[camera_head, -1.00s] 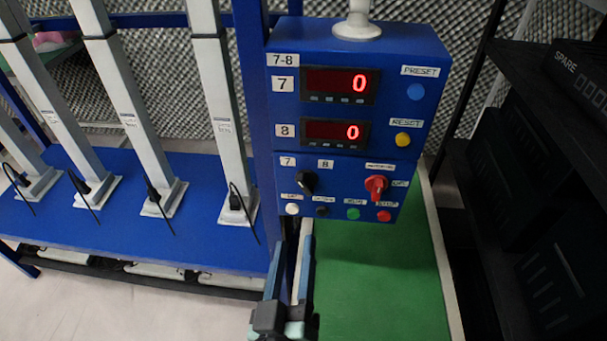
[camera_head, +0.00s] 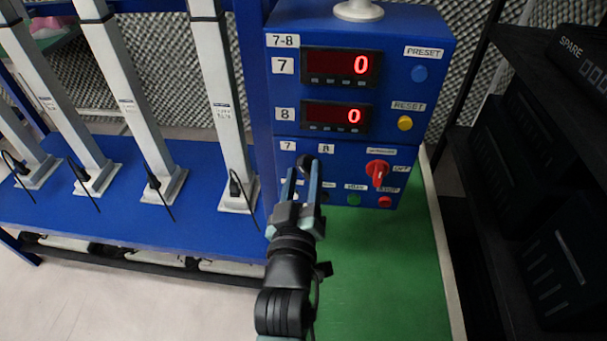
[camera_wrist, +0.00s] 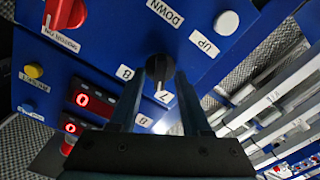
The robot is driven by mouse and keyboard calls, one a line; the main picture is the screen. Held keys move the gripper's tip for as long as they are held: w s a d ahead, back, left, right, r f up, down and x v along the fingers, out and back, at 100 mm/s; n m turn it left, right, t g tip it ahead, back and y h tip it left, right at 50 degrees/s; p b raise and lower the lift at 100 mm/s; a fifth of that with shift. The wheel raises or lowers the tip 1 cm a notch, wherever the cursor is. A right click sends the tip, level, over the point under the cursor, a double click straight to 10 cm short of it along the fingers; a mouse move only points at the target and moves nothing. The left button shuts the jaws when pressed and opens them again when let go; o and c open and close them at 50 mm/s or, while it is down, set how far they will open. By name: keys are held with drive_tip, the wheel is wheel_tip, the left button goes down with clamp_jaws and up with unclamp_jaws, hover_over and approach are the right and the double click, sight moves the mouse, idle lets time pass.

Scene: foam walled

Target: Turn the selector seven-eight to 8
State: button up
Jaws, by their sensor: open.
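The selector seven-eight is a small black knob (camera_head: 305,161) on the blue control box, below the labels 7 and 8. In the wrist view the knob (camera_wrist: 158,66) shows at the fingertips, with a white mark on the side toward the label 7 (camera_wrist: 164,96). The label 8 (camera_wrist: 124,72) is to its left there. My gripper (camera_head: 302,170) is open, its two fingers on either side of the knob; it also shows in the wrist view (camera_wrist: 160,80). I cannot tell whether either finger touches the knob. The fingers partly hide the knob's surroundings in the head view.
A red switch (camera_head: 377,173) sits right of the knob, with green (camera_head: 354,199) and red (camera_head: 385,202) buttons below. Two displays (camera_head: 340,66) above read 0. Grey posts (camera_head: 227,110) stand at left; a dark shelf (camera_head: 540,200) is at right.

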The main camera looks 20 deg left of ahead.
drive_tip(key=shift+w+a, duration=0.1)
drive_tip(key=shift+w, duration=0.1)
clamp_jaws()
drive_tip(key=shift+m, duration=0.3)
drive_tip(key=m, duration=0.5)
drive_tip(key=shift+m+b, duration=0.3)
drive_tip(key=m, duration=0.5)
drive_tip(key=shift+d+m, duration=0.2)
drive_tip(key=shift+m, duration=0.1)
idle(0.6)
unclamp_jaws()
